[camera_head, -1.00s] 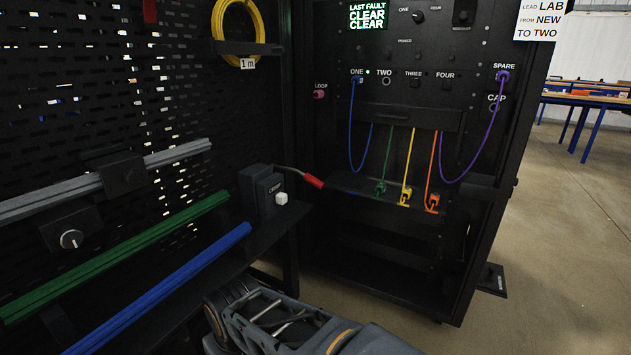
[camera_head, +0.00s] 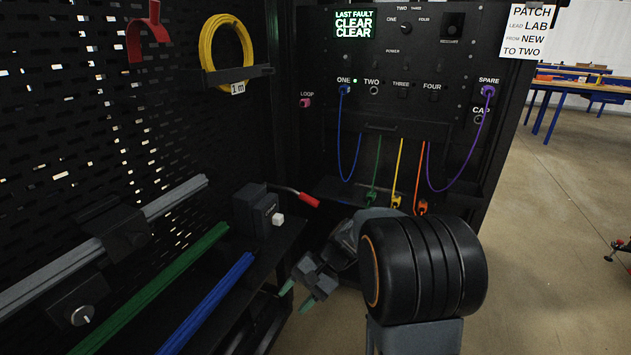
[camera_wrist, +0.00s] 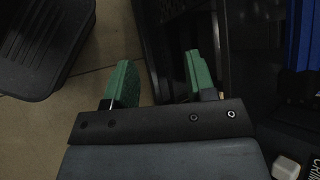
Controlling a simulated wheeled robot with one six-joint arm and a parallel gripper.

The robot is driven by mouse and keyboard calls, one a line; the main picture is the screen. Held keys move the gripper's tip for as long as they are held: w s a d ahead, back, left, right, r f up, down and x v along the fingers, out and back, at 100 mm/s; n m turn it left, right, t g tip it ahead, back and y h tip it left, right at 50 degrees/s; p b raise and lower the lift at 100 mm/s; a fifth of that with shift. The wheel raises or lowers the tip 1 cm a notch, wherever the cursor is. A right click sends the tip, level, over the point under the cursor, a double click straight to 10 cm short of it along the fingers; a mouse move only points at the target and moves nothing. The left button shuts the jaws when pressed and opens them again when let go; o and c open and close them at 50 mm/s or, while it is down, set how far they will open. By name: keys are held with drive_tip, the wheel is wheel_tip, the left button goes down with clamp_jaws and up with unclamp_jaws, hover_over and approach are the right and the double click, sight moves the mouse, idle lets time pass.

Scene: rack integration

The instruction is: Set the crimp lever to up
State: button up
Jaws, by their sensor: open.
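The crimp tool (camera_head: 254,208) is a dark box on the bench at the left. Its crimp lever (camera_head: 290,193) is a thin rod with a red grip (camera_head: 308,200), sticking out to the right and sloping slightly down. A white button (camera_head: 278,219) is on the box front; it also shows at the bottom right of the wrist view (camera_wrist: 286,167). My gripper (camera_head: 297,291) has green fingertips, is open and empty, and is below and in front of the lever, apart from it. In the wrist view its two green fingers (camera_wrist: 160,80) stand apart with nothing between them.
The rack panel (camera_head: 385,50) with several coloured cables stands behind. Green (camera_head: 160,285) and blue (camera_head: 210,300) rails run along the bench at left. A yellow cable coil (camera_head: 212,60) hangs on the perforated wall. Open floor (camera_head: 560,220) lies at right.

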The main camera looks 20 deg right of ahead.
drive_tip(key=w+d+r+m+t+y+p, duration=0.2)
drive_tip(key=w+d+r+y, duration=0.1)
drive_tip(key=w, duration=0.1)
drive_tip(key=m+t+y+p, duration=0.2)
drive_tip(key=m+t+p, duration=0.6)
drive_tip(key=m+t, duration=0.5)
approach(305, 198)
drive_tip(key=w+a, duration=0.1)
drive_tip(key=w, duration=0.1)
drive_tip(key=w+a+n+t, duration=0.1)
drive_tip(key=w+a, duration=0.1)
drive_tip(key=w+a+r+n, duration=0.1)
drive_tip(key=w+a, duration=0.1)
drive_tip(key=shift+w+a+t, duration=0.1)
drive_tip(key=shift+w+t, duration=0.15)
drive_tip(key=shift+t, duration=0.15)
drive_tip(key=shift+c, duration=0.5)
clamp_jaws()
